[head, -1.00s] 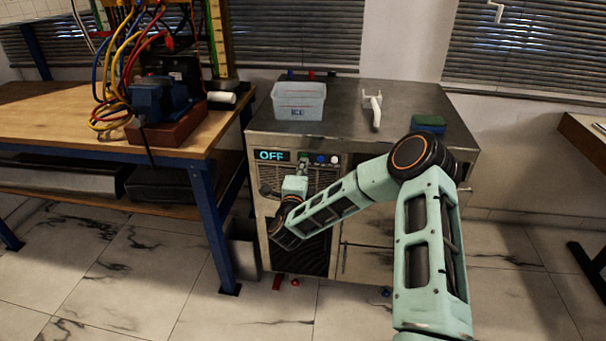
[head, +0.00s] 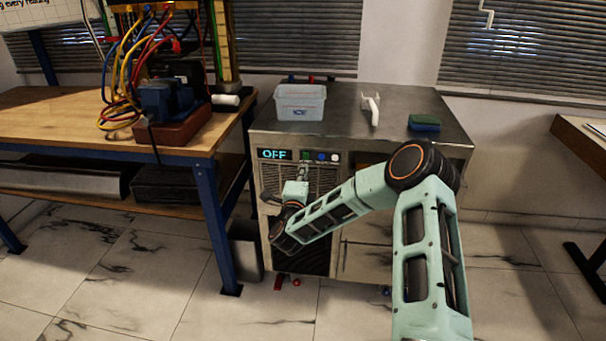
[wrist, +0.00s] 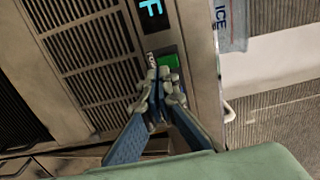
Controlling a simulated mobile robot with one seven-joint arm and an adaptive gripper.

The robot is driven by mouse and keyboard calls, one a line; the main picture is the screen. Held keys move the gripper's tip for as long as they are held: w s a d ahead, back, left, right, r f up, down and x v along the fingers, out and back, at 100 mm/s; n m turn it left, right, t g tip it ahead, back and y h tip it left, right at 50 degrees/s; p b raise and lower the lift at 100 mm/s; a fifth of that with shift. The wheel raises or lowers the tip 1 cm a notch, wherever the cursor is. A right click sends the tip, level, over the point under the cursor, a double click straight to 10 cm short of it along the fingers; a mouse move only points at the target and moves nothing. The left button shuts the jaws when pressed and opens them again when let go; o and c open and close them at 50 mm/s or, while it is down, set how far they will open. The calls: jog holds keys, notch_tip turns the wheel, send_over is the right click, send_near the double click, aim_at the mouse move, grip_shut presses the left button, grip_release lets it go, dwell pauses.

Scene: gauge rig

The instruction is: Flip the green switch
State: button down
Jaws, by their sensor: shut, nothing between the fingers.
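The green switch (wrist: 169,62) sits in a dark recess on the front panel, and my fingers partly cover it in the wrist view. In the head view it is a tiny patch (head: 304,155) right of the display (head: 274,154), which reads OFF. My gripper (wrist: 159,78) is shut and empty, its fingertips at the switch's edge. I cannot tell whether they touch it. In the head view my gripper (head: 303,171) is just below the switch.
A blue knob (head: 321,156) and a white knob (head: 334,157) sit right of the switch. A vent grille (wrist: 88,50) lies beside it. A clear bin (head: 301,108), a white handled item (head: 371,108) and a sponge (head: 424,123) stand on the metal top. A wooden bench (head: 50,120) stands left.

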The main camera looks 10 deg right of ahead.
jog(key=f+p+v, duration=0.1)
jog(key=v, duration=0.9)
jog(key=shift+f, duration=0.4)
